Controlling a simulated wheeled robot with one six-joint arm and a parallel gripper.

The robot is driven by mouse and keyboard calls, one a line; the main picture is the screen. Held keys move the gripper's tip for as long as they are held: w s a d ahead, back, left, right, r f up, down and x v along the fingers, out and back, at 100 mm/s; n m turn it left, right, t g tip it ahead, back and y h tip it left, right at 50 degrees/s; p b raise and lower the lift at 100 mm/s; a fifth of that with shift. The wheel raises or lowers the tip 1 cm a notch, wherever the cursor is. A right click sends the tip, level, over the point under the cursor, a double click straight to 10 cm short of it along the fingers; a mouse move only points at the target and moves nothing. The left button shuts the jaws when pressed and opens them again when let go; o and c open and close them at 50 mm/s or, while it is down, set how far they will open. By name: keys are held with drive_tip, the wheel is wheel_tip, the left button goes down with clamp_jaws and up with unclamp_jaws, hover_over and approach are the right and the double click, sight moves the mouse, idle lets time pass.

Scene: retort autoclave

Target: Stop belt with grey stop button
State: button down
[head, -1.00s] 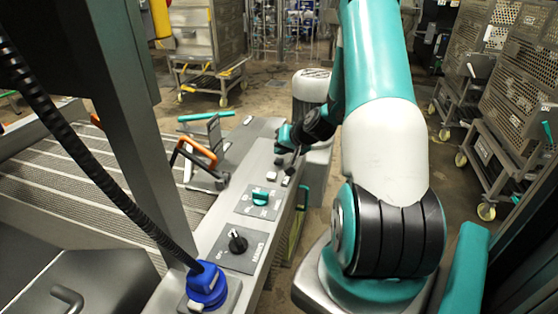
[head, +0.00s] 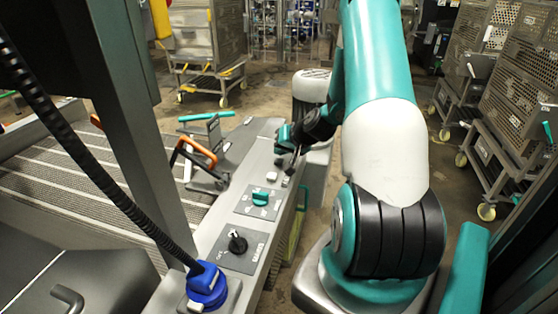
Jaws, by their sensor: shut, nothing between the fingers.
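My gripper (head: 292,165) is shut and empty, pointing down at the far part of the grey control panel (head: 216,229). Its tip is small and dark here, low over the panel beside a group of small buttons. A pale button (head: 272,176) sits just left of the tip, and another small pale button (head: 286,181) lies just below it in the picture. I cannot tell which one is the grey stop button, or whether the tip touches one. The ribbed belt (head: 70,175) runs along the left of the panel.
A teal rotary switch (head: 260,198) and a black rotary knob (head: 237,242) sit nearer on the panel. A blue connector (head: 206,283) with a black hose is at the near end. An orange-handled clamp (head: 199,152) stands at the belt's edge. Perforated carts (head: 515,100) stand right.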

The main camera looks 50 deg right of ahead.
sight(280, 160)
idle(0.4)
drive_tip(key=shift+f+b, duration=0.4)
drive_tip(key=shift+f, duration=0.05)
drive_tip(key=shift+f+b, duration=0.5)
idle(0.6)
drive_tip(key=shift+r+p, duration=0.7)
drive_tip(key=shift+r, duration=0.25)
drive_tip(key=shift+r, duration=0.1)
wheel_tip(280, 160, up, 5)
drive_tip(key=p, duration=0.3)
drive_tip(key=shift+p, duration=0.4)
drive_tip(key=shift+a, duration=0.1)
idle(0.5)
